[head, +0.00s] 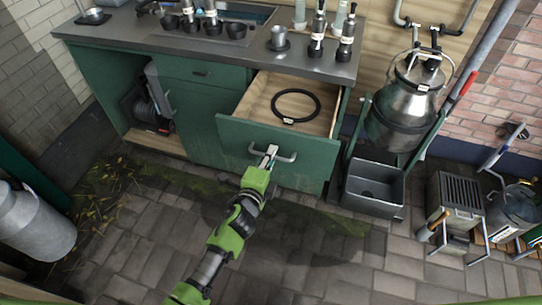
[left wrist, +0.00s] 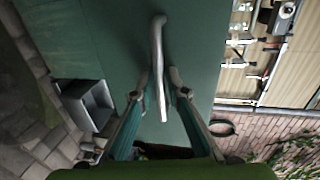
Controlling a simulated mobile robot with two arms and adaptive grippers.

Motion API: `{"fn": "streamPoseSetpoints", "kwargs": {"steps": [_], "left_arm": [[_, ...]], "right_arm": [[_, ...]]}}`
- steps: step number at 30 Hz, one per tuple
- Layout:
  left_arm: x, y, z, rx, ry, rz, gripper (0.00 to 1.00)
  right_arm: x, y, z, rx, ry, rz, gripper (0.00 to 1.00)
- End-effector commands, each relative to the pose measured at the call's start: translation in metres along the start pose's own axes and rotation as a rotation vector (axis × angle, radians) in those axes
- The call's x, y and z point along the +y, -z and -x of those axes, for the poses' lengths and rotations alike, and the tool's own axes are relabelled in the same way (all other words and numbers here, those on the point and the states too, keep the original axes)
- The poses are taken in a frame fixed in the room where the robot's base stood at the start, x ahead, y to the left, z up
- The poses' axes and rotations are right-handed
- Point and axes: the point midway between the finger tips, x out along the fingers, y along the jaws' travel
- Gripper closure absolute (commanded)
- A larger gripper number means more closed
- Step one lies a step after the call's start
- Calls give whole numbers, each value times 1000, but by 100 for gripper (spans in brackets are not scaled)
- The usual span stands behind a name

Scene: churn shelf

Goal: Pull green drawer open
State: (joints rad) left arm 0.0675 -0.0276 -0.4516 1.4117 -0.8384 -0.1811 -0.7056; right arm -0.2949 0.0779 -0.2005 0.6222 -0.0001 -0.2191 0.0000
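The green drawer (head: 232,133) is pulled well out of the cabinet, its pale wooden inside showing from above. A black ring (head: 296,105) lies in it. Its grey bar handle (head: 287,159) is on the front face; it also shows in the left wrist view (left wrist: 157,45), running between the fingers. My left gripper (head: 268,158) is at the handle, its two fingertips (left wrist: 159,76) on either side of the bar and close around it. The exact contact is hard to see. My right gripper is in neither view.
A second, shut drawer (head: 200,72) is left of the open one, under the dark worktop (head: 130,27). A grey bin (head: 373,188) and a metal churn (head: 405,100) stand to the right. A milk can (head: 35,225) is at the left. Paved floor is clear in front.

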Motion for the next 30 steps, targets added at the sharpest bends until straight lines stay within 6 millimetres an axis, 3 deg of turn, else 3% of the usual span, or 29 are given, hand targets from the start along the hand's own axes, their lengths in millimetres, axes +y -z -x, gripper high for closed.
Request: {"fn": "streamPoseSetpoints", "kwargs": {"steps": [11, 24, 30], "left_arm": [[2, 0, 8, 0, -2, 0, 86], [1, 0, 91, 1, -2, 0, 86], [1, 0, 115, 0, -1, 0, 86]], "right_arm": [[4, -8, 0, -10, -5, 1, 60], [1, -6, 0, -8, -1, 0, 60], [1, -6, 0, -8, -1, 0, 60]]}}
